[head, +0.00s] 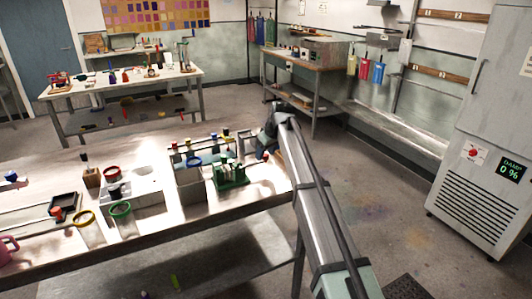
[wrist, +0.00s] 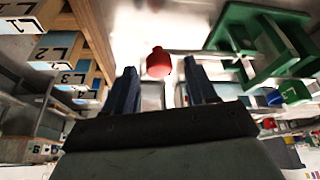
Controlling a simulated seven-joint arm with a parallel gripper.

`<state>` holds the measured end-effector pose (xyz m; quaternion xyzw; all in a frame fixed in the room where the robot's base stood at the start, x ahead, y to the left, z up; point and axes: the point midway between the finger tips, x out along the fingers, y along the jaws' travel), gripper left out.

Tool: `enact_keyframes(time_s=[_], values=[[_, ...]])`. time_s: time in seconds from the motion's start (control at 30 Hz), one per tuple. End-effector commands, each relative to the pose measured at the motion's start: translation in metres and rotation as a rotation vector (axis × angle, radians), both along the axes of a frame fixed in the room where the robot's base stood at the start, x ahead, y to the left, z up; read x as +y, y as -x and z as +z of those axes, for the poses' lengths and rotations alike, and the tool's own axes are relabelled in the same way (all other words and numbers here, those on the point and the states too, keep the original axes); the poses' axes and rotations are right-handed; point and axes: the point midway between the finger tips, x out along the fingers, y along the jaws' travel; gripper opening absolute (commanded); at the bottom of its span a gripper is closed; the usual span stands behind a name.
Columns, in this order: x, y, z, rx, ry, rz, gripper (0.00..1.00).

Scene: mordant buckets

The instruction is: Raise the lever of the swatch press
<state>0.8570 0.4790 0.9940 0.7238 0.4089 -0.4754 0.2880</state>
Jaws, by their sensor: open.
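A green frame (head: 231,175), which looks like the swatch press, stands near the right end of the front table. A red knob (head: 265,155), apparently the end of its lever, sits low at its right side. In the wrist view the green frame (wrist: 265,40) is at upper right, and the red knob (wrist: 158,62) shows between the fingertips, in line with the gap. My gripper (head: 266,143) is open beside the knob, with nothing held. It also shows in the wrist view (wrist: 160,78). I cannot tell whether the fingers touch the knob; the lever's link to the frame is unclear.
Further left are a white tray (head: 148,185) and clear buckets with yellow (head: 85,219) and green (head: 120,209) rims. The table's right edge is close to my arm; open floor lies beyond.

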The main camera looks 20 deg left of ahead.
Motion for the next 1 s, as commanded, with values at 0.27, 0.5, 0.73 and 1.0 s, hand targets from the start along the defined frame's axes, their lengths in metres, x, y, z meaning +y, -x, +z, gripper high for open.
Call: enact_keyframes(time_s=[0.27, 0.5, 0.73, 1.0], values=[[0.0009, -0.0005, -0.0020, 0.000, 0.000, 0.000, 0.56], [0.0008, -0.0004, -0.0018, 0.000, 0.000, 0.000, 0.39], [0.0008, -0.0004, -0.0017, 0.000, 0.000, 0.000, 0.17], [0.0008, -0.0004, -0.0017, 0.000, 0.000, 0.000, 0.00]])
